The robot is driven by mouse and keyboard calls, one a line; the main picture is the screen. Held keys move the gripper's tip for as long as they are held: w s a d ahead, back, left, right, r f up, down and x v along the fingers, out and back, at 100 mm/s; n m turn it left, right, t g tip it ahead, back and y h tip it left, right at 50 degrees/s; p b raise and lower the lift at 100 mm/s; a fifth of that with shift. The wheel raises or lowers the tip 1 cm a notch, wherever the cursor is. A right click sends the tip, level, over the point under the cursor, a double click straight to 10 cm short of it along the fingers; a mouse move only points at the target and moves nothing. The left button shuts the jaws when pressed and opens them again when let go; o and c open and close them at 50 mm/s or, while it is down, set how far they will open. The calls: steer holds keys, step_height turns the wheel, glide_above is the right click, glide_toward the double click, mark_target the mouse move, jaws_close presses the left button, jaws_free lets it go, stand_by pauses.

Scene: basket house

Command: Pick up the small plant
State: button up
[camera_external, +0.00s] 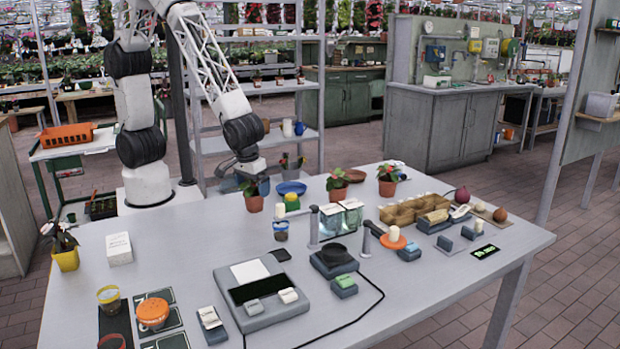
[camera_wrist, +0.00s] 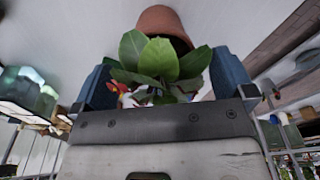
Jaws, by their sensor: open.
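A small plant (camera_external: 254,202) with green leaves in a terracotta pot stands on the grey table. In the external view, my gripper (camera_external: 252,182) is right over it and reaches down to its leaves. In the wrist view, my gripper (camera_wrist: 163,66) is open, with one blue finger on each side of the plant (camera_wrist: 160,55). The leaves lie between the fingers and the pot is beyond them. I cannot tell whether the fingers touch the leaves. Two similar potted plants, one (camera_external: 337,187) by a brown dish and one (camera_external: 387,180) farther right, stand on the table.
A yellow and white container (camera_external: 292,202) and a blue bowl (camera_external: 291,188) are close to the right of the plant. Clear panels (camera_external: 341,219) and a brown divided tray (camera_external: 415,209) stand farther right. The table left of the plant is mostly bare around a white box (camera_external: 119,249).

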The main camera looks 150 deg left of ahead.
steer(key=shift+a+f, duration=0.15)
steer(key=shift+f, duration=1.25)
steer(key=shift+c, duration=0.3)
steer(key=c, duration=0.9)
steer(key=shift+r, duration=0.25)
steer(key=shift+c, duration=0.2)
steer(key=shift+r, duration=0.9)
steer(key=shift+s+r, duration=0.35)
steer(key=shift+r, duration=0.35)
steer(key=s+d+r, duration=0.1)
steer(key=s+d, duration=0.6)
steer(key=s, duration=0.6)
steer(key=shift+s+d+r, duration=0.15)
steer(key=shift+s+d, duration=0.1)
steer(key=shift+d, duration=0.1)
